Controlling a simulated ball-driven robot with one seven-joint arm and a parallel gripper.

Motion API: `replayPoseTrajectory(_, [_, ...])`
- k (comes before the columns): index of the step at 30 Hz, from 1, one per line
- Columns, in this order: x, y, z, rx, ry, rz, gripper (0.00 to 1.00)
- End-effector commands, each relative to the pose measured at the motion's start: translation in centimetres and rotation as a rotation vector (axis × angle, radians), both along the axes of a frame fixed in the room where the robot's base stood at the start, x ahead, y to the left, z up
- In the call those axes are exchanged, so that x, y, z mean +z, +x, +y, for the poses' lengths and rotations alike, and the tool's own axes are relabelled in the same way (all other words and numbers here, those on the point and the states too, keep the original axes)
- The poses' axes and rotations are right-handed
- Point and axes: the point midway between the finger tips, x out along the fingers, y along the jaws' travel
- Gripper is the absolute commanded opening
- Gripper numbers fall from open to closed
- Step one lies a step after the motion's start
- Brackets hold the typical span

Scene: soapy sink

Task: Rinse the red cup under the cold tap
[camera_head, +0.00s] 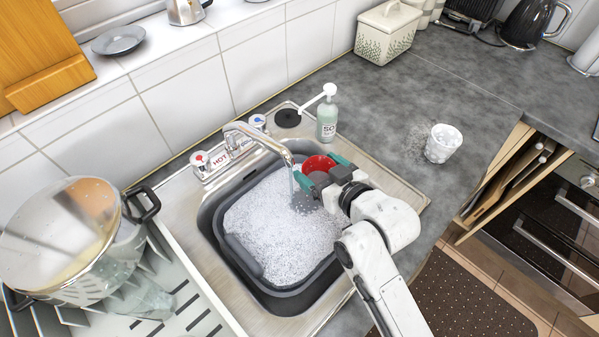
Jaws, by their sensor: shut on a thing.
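The red cup (318,163) is near the tap spout, over the far right part of the sink. My gripper (318,178) is shut on the cup from the right, with its teal fingers at the cup's side. The tap (258,137) arches from the back of the sink, and a stream of water (292,180) falls from its spout just left of the cup. I cannot tell whether the stream touches the cup. The cold knob (258,122) is blue-marked and the hot knob (200,160) is red-marked.
A grey basin (222,238) full of suds sits in the sink. A soap bottle (327,115) stands behind the cup. A foamy white cup (443,143) stands on the right counter. A large pot (62,240) is on the left drainer. The counter behind is mostly clear.

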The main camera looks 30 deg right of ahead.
Motion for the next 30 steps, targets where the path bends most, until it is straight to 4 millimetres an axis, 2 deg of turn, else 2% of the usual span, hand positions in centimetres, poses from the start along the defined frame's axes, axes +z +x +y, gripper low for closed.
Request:
replayPoseTrajectory(15, [0.1,-3.0,-1.9,0.000,-0.001,-0.001,0.49])
replayPoseTrajectory(30, [0.1,-3.1,-2.0,0.001,-0.002,-0.002,0.49])
